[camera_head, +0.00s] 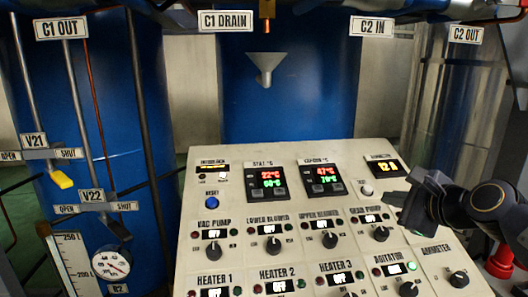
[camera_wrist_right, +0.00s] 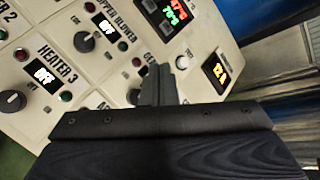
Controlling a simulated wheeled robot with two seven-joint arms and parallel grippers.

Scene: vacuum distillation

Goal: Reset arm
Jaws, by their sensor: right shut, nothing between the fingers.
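My right gripper (camera_head: 420,200) comes in from the right edge in the head view, over the right side of the control panel (camera_head: 240,218). Its dark fingers are shut and hold nothing. In the right wrist view, the closed fingers (camera_wrist_right: 158,88) stand in front of the panel's knobs and displays, hiding part of the panel. The gap between the fingers and the panel is hard to judge. My left gripper is in neither view.
The panel carries several knobs, a blue button (camera_head: 212,202) and lit displays (camera_head: 271,179). Behind it stand a blue tank (camera_head: 290,110) and a steel funnel (camera_head: 265,66). At left are a gauge (camera_head: 111,263) and a yellow valve handle (camera_head: 61,180). A red part (camera_head: 500,262) stands at lower right.

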